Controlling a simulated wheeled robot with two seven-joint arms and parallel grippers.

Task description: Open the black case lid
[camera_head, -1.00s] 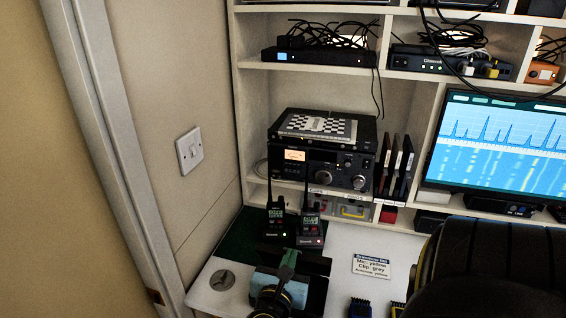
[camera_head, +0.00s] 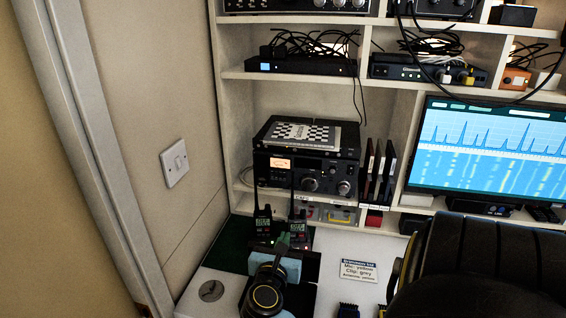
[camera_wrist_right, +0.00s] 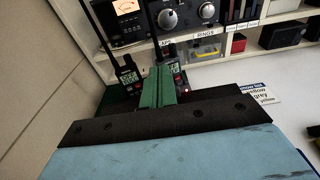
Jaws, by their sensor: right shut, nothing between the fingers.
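I cannot pick out a black case with a lid in either view. My right gripper (camera_head: 284,240) has green fingers, a black palm plate and a blue body. It is over the left part of the desk, in front of two handheld radios, pointing away from me. In the right wrist view its fingers (camera_wrist_right: 158,86) are together with nothing between them. The left handheld radio (camera_wrist_right: 128,75) shows left of the fingers; the right one is partly hidden behind them. My left gripper is not in view.
A large radio (camera_head: 305,170) with a checkered item on top fills the cubby behind. A label card (camera_head: 359,271) lies on the white desk. A black padded shape, like a chair back (camera_head: 480,260), blocks the right front. A monitor (camera_head: 490,148) stands behind it.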

